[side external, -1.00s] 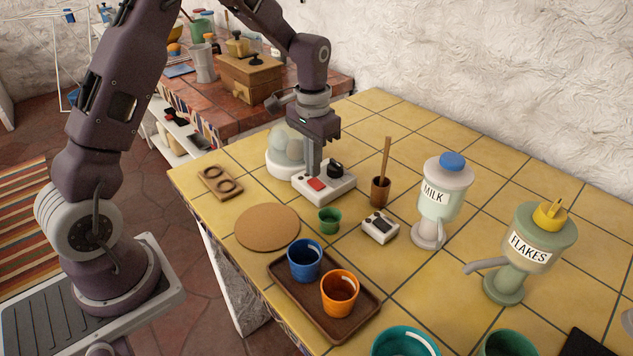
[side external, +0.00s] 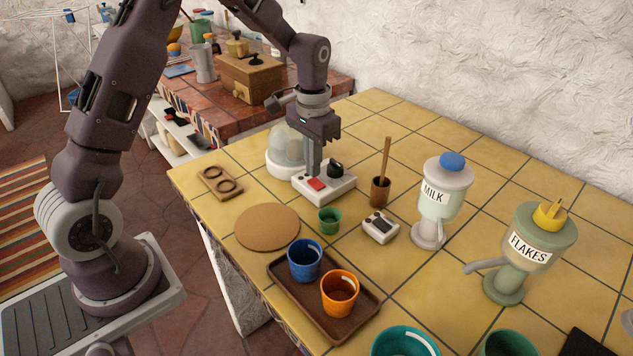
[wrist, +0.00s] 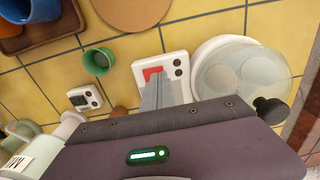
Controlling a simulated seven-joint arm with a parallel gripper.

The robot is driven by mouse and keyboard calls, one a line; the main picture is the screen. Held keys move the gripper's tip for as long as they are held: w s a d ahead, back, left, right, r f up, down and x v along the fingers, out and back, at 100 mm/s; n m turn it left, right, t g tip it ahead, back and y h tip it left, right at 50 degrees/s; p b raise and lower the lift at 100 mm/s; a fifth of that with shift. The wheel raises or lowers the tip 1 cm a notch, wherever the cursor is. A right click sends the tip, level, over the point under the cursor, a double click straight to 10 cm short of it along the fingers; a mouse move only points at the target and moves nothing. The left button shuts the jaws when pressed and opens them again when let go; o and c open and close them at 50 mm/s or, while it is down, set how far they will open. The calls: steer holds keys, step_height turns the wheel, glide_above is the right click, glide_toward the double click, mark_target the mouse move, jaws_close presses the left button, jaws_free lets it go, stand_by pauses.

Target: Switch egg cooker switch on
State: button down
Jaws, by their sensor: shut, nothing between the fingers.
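The egg cooker (side external: 286,152) has a clear dome on a pale round base and stands near the back edge of the yellow tiled counter. In front of it is a white control box (side external: 338,189) with a red switch (side external: 317,184) and a black knob (side external: 335,170). My gripper (side external: 315,173) is shut and empty, pointing down with its tips at or just above the red switch; I cannot tell whether they touch. In the wrist view the fingers (wrist: 158,92) partly cover the red switch (wrist: 151,73), and the dome (wrist: 243,80) is beside them. The switch's on or off position is unclear.
A wooden stick in a brown cup (side external: 381,190), a green cup (side external: 329,221) and a small white box with dark controls (side external: 380,227) stand nearby. A round cork mat (side external: 267,227), a tray (side external: 337,330) with cups, and milk (side external: 443,200) and flakes (side external: 518,252) dispensers are farther off.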

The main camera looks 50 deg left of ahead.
mark_target(313, 181)
steer(key=shift+f, duration=0.95)
stand_by(0.5)
steer(key=shift+r, duration=3.55)
steer(key=s+d+r+t, duration=0.3)
steer(key=s+d+r, duration=0.2)
steer(key=s+r, duration=0.75)
steer(key=s+d+t, duration=0.2)
steer(key=s, duration=1.2)
steer(key=shift+d+f+t, duration=0.3)
